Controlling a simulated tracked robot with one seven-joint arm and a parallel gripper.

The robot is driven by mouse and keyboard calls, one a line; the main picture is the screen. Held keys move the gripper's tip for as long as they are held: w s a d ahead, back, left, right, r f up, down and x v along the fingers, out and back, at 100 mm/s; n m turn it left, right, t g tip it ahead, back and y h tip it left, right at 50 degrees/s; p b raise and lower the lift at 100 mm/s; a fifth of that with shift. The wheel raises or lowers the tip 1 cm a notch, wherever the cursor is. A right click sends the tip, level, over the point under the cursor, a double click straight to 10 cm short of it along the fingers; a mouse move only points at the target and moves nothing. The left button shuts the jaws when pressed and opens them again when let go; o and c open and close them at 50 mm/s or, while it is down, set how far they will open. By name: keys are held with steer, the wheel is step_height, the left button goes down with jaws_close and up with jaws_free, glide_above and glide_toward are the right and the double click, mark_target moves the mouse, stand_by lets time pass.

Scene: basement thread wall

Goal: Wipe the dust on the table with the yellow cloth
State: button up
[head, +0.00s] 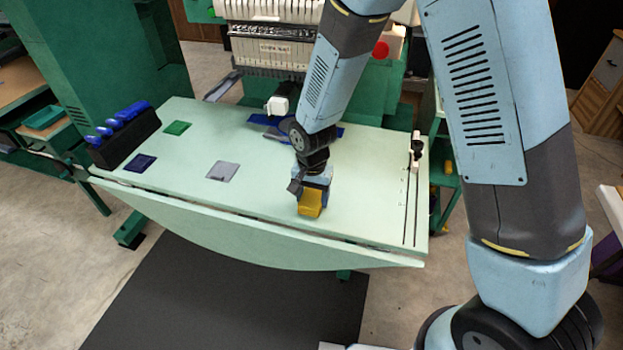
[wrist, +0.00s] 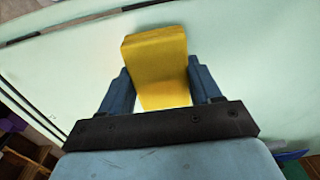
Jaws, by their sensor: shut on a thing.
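The yellow cloth (head: 311,203) shows as a thick folded block near the front edge of the pale green table (head: 265,190). My gripper (head: 312,190) is shut on it. In the wrist view the yellow cloth (wrist: 157,62) sits between the two blue fingers of my gripper (wrist: 160,88) and sticks out beyond them. I cannot tell whether the cloth touches the tabletop. I cannot make out dust clearly on the table. My arm hides part of the table behind the gripper.
A grey patch (head: 222,171), a green patch (head: 177,128) and a dark blue patch (head: 139,163) lie on the table's left half. A black holder (head: 124,139) with blue items stands at the left edge. A green machine with a white head (head: 275,50) stands behind.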

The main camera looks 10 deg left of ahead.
steer(key=shift+r, duration=3.2)
